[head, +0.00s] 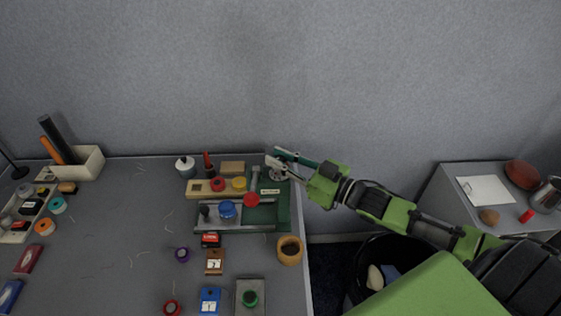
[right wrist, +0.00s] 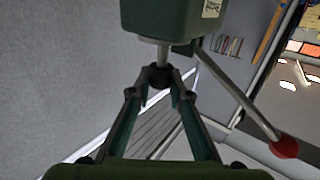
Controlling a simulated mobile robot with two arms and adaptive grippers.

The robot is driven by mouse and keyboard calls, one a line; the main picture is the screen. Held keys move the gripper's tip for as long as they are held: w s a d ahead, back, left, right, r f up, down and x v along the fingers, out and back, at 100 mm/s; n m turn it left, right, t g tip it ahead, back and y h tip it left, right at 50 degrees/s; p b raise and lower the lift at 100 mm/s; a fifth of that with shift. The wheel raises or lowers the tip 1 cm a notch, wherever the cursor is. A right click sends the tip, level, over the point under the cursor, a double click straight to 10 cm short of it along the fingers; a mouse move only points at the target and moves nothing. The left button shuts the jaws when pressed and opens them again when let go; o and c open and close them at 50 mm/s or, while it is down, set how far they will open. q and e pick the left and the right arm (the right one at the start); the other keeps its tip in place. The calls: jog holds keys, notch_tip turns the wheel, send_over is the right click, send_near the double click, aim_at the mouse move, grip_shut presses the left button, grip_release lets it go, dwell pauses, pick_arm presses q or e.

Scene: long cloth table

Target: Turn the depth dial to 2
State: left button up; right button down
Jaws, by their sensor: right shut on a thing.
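A green machine (head: 282,214) stands at the right end of the table, with a pale label on its top. In the right wrist view its green head (right wrist: 165,18) fills the top, and a metal shaft with a dark round knob (right wrist: 158,74), apparently the depth dial, sticks out towards me. My right gripper (head: 274,161) is at the far end of the machine; in the right wrist view its fingertips (right wrist: 159,84) are shut on this knob from both sides. No dial marks or numbers can be read. My left gripper is not in view.
A lever with a red ball (right wrist: 284,147) sticks out beside the machine's head. Near the machine are a blue jar (head: 227,210), a wooden ring (head: 289,250) and several small coloured items. A black bin (head: 362,272) stands right of the table.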

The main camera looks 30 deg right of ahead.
jog(key=shift+y, duration=0.3)
jog(key=c, duration=2.1)
grip_release()
jog(key=shift+c, duration=0.2)
jog(key=shift+o, duration=1.3)
jog(key=shift+w+a+f, duration=0.1)
jog(key=shift+w, duration=0.1)
jog(key=shift+s, duration=0.15)
jog(key=v, duration=1.1)
jog(key=shift+s+d, duration=0.25)
jog(key=shift+s, duration=0.1)
